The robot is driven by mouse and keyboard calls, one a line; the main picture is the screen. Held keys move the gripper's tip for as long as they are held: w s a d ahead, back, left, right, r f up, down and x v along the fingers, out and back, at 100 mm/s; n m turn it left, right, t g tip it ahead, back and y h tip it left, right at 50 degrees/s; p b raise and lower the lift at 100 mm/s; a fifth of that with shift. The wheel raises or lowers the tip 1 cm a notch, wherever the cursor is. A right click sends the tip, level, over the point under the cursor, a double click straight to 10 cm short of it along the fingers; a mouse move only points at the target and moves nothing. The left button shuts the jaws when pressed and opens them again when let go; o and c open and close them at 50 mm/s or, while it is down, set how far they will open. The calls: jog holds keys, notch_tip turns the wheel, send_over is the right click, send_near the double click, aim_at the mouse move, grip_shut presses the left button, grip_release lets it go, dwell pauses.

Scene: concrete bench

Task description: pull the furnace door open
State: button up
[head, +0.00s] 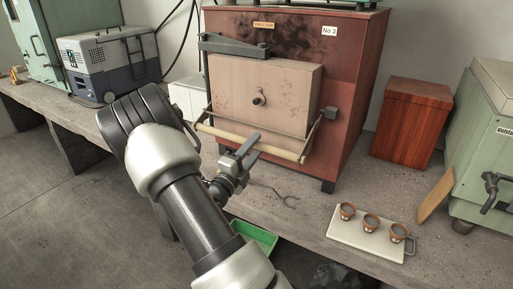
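The furnace (347,105) is a dark red cabinet on the bench with soot marks above its opening. Its door (285,97) is a thick beige block with a small round knob or peephole (259,98) in the middle, and it appears closed. A pale bar handle (281,151) runs across the door's lower edge, held by metal arms at both ends. My gripper (246,145) is at the middle of this bar, with one finger overlapping it in the picture. I cannot tell whether the fingers touch the bar or close around it.
A tray (343,240) with several small cups stands at the front right. A reddish wooden box (412,122) and a green machine (481,150) stand right of the furnace. A grey-blue case (110,62) stands left. A thin wire tool (285,198) lies before the furnace.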

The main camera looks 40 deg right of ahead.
jog(key=shift+w+d+r, duration=0.15)
jog(key=shift+w+d, duration=0.1)
jog(key=shift+d, duration=0.35)
grip_shut()
jog(key=r+p, duration=0.1)
jog(key=p, duration=0.1)
jog(key=r+p, duration=0.1)
jog(key=shift+a+y+p, duration=0.2)
jog(key=shift+y+p, duration=0.15)
jog(key=shift+y, duration=0.05)
jog(key=r+y+p, duration=0.1)
jog(key=p, duration=0.3)
jog(key=r+y+p, duration=0.1)
jog(key=p, duration=0.3)
jog(key=a+r+g+y+p, duration=0.1)
jog(key=p, duration=0.3)
jog(key=shift+s+a+r, duration=0.1)
jog(key=shift+s+r, duration=0.2)
jog(key=shift+r, duration=0.2)
